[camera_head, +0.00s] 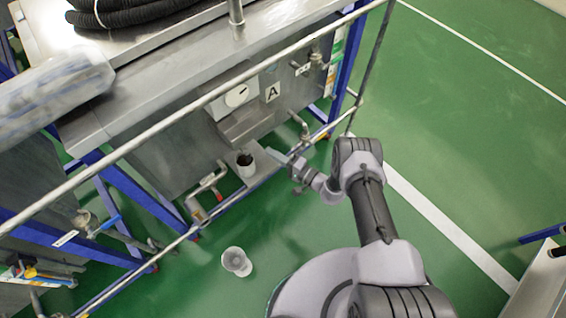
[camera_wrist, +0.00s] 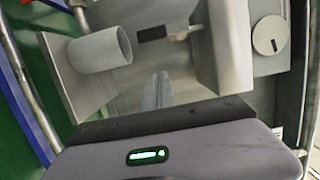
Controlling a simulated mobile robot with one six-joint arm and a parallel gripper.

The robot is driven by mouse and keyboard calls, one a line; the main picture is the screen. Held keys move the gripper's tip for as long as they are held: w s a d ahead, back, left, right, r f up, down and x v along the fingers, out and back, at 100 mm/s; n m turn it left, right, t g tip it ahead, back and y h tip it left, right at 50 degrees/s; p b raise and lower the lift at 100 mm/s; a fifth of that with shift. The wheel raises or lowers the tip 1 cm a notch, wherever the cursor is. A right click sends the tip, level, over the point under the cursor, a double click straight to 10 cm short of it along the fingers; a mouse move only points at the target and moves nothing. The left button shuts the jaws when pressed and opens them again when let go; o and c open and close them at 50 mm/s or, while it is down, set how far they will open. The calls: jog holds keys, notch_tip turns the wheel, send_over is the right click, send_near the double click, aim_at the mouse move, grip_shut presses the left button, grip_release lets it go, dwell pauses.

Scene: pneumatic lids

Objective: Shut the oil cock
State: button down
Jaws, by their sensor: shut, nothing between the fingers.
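A small cock with a dark lever (camera_wrist: 152,34) and a pale metal stem sits under the grey box (camera_wrist: 222,50) on the tank front, above the mouth side of a white cup (camera_wrist: 100,50). In the head view, the cup (camera_head: 247,170) stands on a ledge below the box, with something dark at its top; the cock is too small there to make out clearly. My gripper (camera_wrist: 158,90) is shut and empty, pointing toward the gap between cup and box, apart from the lever. In the head view, my gripper (camera_head: 278,157) is just right of the cup.
A long rail (camera_head: 165,135) crosses in front of the tank, with a lower rail below. A red-handled valve (camera_head: 212,182) is left of the cup, and a blue-handled valve (camera_head: 107,224) further left.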

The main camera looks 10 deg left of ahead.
aim_at(249, 158)
jog(key=shift+s+a+b, duration=0.1)
jog(key=shift+s+a, duration=0.25)
jog(key=shift+a, duration=0.35)
jog(key=shift+s+a+b, duration=0.1)
jog(key=shift+s+a, duration=0.3)
jog(key=shift+a, duration=0.3)
jog(key=shift+s+a+b, duration=0.1)
jog(key=shift+s+a, duration=0.25)
jog(key=shift+a, duration=0.35)
jog(key=shift+s+a+f, duration=0.15)
jog(key=shift+s+f, duration=0.05)
jog(key=shift+s, duration=0.05)
jog(key=s+a+r+m+t+p, duration=0.1)
jog(key=s+a+r+m, duration=0.1)
jog(key=s+a+m, duration=0.2)
jog(key=shift+s+a+m+y, duration=0.3)
jog(key=shift+s+a+m, duration=0.1)
jog(key=shift+s, duration=0.35)
jog(key=shift+r+p, duration=0.2)
jog(key=shift+p, duration=0.15)
